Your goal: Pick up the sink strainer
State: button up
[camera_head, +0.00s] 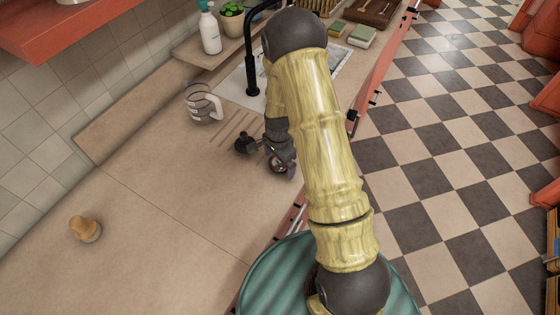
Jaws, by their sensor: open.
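My gripper (262,155) is low over the beige counter (165,205), beside the drain grooves and in front of the sink. Its dark fingers are spread, one to the left and one to the right, and it appears empty. A small round shape with a metallic rim (279,165) shows at the right finger. It may be the sink strainer, but I cannot tell it clearly from the finger. My yellow arm hides part of the counter edge and the sink.
A striped mug (203,103) stands behind and left of my gripper. A black faucet (251,60) rises by the sink. A soap bottle (209,29) and potted plant (231,20) stand at the back. A small tan knobbed object (85,228) sits front left, with bare counter around it.

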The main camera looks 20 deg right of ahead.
jog(key=shift+c, duration=0.2)
dwell(0.3)
jog(key=c, duration=1)
jog(key=shift+r, duration=0.1)
jog(key=shift+c, duration=0.2)
notch_tip(320, 180, up, 10)
jog(key=b, duration=0.2)
jog(key=shift+b, duration=0.3)
